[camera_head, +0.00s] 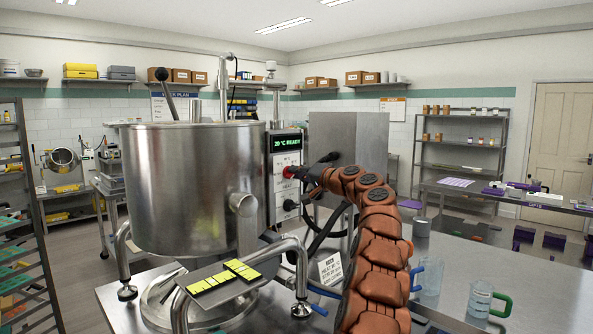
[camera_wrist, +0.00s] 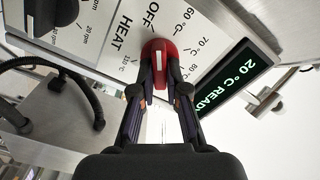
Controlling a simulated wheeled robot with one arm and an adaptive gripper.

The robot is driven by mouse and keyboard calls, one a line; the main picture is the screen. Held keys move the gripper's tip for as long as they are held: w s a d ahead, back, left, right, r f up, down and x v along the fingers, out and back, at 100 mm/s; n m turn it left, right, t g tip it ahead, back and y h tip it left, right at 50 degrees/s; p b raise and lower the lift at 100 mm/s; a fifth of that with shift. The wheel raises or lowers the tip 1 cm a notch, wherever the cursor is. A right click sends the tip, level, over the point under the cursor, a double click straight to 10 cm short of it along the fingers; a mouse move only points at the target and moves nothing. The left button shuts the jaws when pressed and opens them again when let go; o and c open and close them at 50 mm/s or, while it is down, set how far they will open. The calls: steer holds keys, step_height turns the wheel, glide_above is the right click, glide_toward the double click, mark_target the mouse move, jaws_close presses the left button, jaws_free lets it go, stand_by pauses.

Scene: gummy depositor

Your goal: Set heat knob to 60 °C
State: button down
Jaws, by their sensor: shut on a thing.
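The red heat knob (camera_head: 289,171) sits on the white control panel (camera_head: 283,184) to the right of the steel kettle. In the wrist view the knob (camera_wrist: 157,47) shows between the fingertips of my gripper (camera_wrist: 158,76), which is shut on it. My gripper (camera_head: 304,175) reaches the knob from the right in the head view. Labels around the knob read OFF, HEAT, 60 °C and 70 °C; others are partly hidden. I cannot tell which mark the knob points at. The display (camera_head: 287,144) reads 20 °C READY.
A black knob (camera_head: 290,205) with rpm marks (camera_wrist: 98,122) sits lower on the panel. The large steel kettle (camera_head: 190,190) stands left of the panel. A steel cabinet (camera_head: 350,140) is behind my gripper. Glass jugs (camera_head: 480,298) stand on the table at right.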

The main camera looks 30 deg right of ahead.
steer(key=shift+d+f+m+p, duration=0.1)
steer(key=shift+m+p, duration=2.5)
steer(key=shift+m, duration=0.7)
steer(key=c, duration=1.2)
jaws_free()
steer(key=shift+f, duration=0.1)
steer(key=shift+v, duration=6)
